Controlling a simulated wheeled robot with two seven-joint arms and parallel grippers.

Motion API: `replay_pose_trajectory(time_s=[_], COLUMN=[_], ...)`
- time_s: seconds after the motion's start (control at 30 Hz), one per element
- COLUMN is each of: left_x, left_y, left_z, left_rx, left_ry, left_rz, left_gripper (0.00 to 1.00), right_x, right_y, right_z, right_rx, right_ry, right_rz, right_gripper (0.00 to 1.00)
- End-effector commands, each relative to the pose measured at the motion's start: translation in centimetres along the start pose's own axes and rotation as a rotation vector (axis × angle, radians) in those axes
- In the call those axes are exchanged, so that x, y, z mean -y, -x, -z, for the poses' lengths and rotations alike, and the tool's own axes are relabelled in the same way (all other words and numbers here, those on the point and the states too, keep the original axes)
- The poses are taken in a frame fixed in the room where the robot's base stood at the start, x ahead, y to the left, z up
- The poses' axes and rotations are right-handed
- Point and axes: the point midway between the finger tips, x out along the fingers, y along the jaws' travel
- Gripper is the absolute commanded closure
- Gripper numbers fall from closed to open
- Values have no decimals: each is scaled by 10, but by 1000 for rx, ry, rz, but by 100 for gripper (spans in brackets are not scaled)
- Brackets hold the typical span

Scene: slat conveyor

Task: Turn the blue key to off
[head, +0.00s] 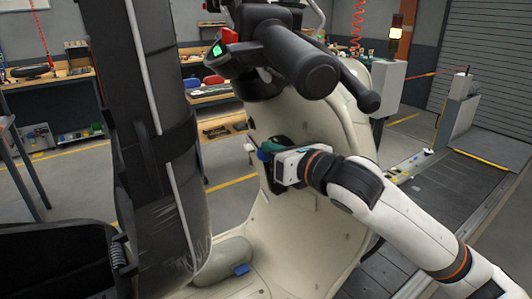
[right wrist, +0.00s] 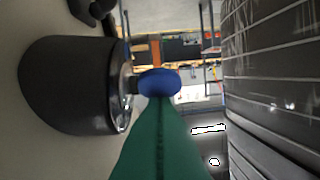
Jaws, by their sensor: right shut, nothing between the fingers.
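The blue key (head: 263,155) sits on the inner face of the cream scooter's front shield (head: 262,205). In the right wrist view the key's oval blue head (right wrist: 158,82) stands out from a round black lock housing (right wrist: 75,85) with a metal face. My right gripper (head: 270,146) is at the key, its green fingers (right wrist: 160,140) shut together and empty. In the right wrist view their tips overlap the key head's lower edge; I cannot tell whether they touch it. My left gripper is not in view.
The black handlebar grip (head: 310,72) and lever hang above my right arm. The tall black seat (head: 150,150) stands close on the left. A small blue tab (head: 241,269) is low on the scooter. The slat conveyor (head: 440,200) runs behind on the right.

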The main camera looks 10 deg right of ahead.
Motion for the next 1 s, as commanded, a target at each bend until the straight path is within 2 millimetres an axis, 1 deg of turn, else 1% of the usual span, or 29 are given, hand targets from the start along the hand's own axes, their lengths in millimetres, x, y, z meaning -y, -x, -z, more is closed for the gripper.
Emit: replay_pose_trajectory(time_s=[1.0], left_x=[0], left_y=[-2], left_z=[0], left_rx=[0], left_ry=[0], left_rz=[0], left_gripper=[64], right_x=[0], right_y=[-4], right_z=[-10], right_rx=[8], right_ry=[-2], right_rz=[-1], right_gripper=[100])
